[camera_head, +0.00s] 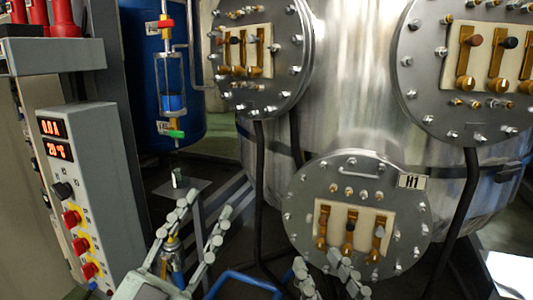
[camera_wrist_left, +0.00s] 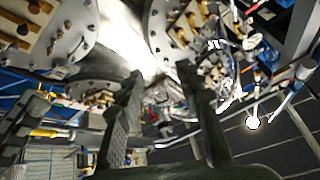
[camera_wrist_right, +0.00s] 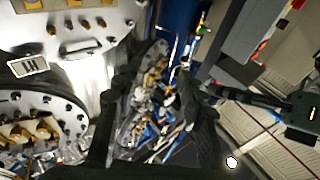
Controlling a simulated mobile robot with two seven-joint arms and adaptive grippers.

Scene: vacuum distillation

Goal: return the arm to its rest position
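My left gripper (camera_head: 208,203) is in the lower left middle of the head view, its two grey jointed fingers spread with nothing between them. In the left wrist view (camera_wrist_left: 160,72) its dark fingers also stand apart and empty. My right gripper (camera_head: 318,262) shows at the bottom of the head view, in front of the lower round flange (camera_head: 405,240); its lower part is cut off by the frame edge. In the right wrist view (camera_wrist_right: 158,72) its fingers are apart and empty.
A large shiny steel vessel (camera_head: 352,90) with round flanges fills the right. A control box (camera_head: 62,170) with red displays and knobs stands left. A blue tank (camera_head: 137,65) and a glass tube with blue liquid (camera_head: 172,102) are behind it. Black cables hang from the flanges.

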